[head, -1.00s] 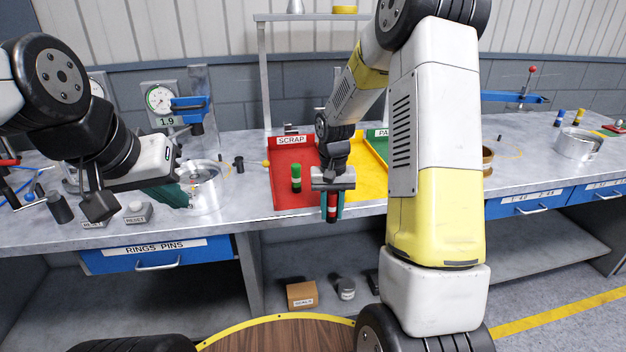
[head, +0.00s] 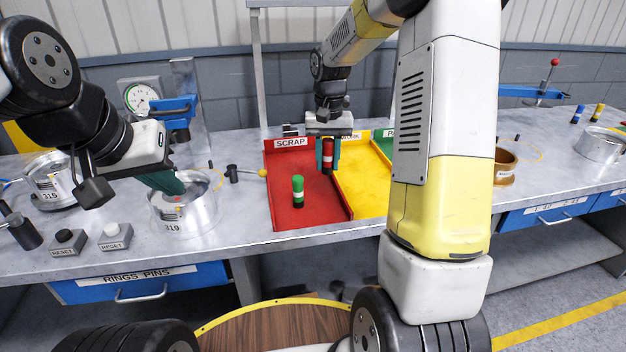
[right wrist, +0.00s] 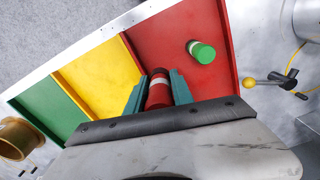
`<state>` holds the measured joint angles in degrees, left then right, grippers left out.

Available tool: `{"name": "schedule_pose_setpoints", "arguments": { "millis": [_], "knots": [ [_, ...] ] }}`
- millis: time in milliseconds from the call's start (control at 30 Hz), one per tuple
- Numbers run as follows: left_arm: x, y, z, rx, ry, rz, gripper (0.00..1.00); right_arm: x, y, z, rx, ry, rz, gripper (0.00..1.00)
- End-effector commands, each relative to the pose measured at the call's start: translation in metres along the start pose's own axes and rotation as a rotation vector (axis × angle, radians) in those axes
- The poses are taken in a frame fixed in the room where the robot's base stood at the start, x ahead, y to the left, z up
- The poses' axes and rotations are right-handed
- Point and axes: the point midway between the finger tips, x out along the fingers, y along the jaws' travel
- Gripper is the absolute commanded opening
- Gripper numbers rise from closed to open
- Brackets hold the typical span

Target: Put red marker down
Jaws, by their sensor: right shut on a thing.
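The red marker (head: 328,148), red with a white band, stands about upright between the teal fingers of my right gripper (head: 328,160). The gripper is shut on it, over the back right part of the red SCRAP section (head: 283,170), near the yellow divider. The right wrist view shows the marker (right wrist: 158,92) between both fingers, beside the red and yellow border. Whether its lower end touches the tray is hard to tell. My left gripper (head: 172,186) is at the mouth of a metal pot labelled 319 (head: 190,218); its finger gap is not clear.
A green marker (head: 298,190) stands in the red section, left of and nearer than the red one. The yellow section (head: 365,195) looks empty. A small lever with a yellow knob (head: 250,173) lies left of the tray. A brass ring (head: 503,166) sits to the right.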

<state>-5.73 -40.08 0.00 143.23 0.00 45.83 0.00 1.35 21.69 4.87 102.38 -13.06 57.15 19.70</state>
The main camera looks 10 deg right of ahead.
Motion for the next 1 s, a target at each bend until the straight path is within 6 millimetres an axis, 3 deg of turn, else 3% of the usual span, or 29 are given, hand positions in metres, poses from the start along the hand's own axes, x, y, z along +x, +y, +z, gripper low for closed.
{"name": "schedule_pose_setpoints", "arguments": {
  "millis": [300,567,733,1000],
  "knots": [
    [0.000,0.000,0.000,0.000,0.000,0.000,0.00,0.049,0.001,0.001,-0.001,-0.005,0.002,0.00],
    [0.000,0.000,0.000,0.000,0.000,0.000,0.00,0.072,0.000,0.001,0.000,-0.003,0.001,0.00],
    [0.000,0.000,0.000,0.000,0.000,0.000,0.00,0.096,0.000,0.001,-0.001,-0.003,0.001,0.00],
    [0.000,0.000,0.000,0.000,0.000,0.000,0.00,0.100,0.000,0.000,0.000,0.000,0.000,0.00]
  ]
}}
